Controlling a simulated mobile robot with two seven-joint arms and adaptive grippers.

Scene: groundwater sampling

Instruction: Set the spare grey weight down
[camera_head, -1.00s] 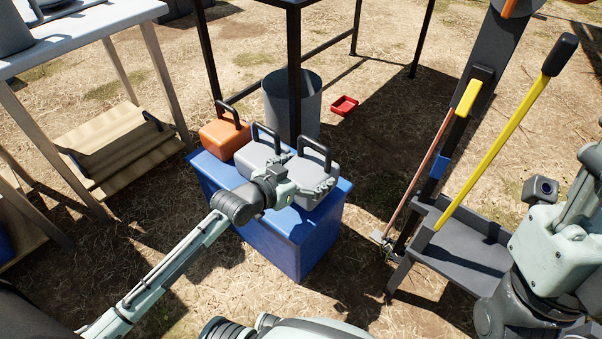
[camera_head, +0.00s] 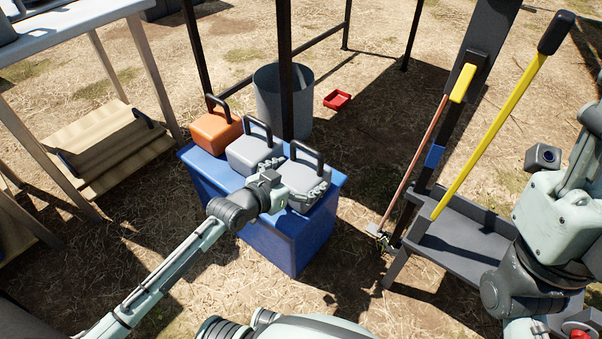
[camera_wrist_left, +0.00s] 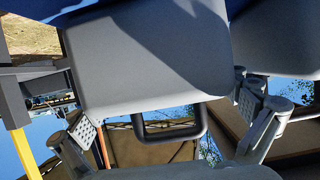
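A grey weight (camera_head: 299,176) with a black handle sits at the right end of the blue box (camera_head: 306,240). A second grey weight (camera_head: 247,155) and an orange weight (camera_head: 212,132) stand to its left on the same box. My left gripper (camera_head: 305,193) is at the near side of the right-hand grey weight. In the left wrist view the gripper (camera_wrist_left: 165,115) has its fingers spread wide, with the weight's handle (camera_wrist_left: 170,134) showing between them and clear of both. The fingertips are close beside the weight's body (camera_wrist_left: 150,60).
A grey bin (camera_head: 284,95) and a table leg stand behind the box. A red tray (camera_head: 337,100) lies on the ground. A dark stand with a yellow-handled tool (camera_head: 490,140) is at right.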

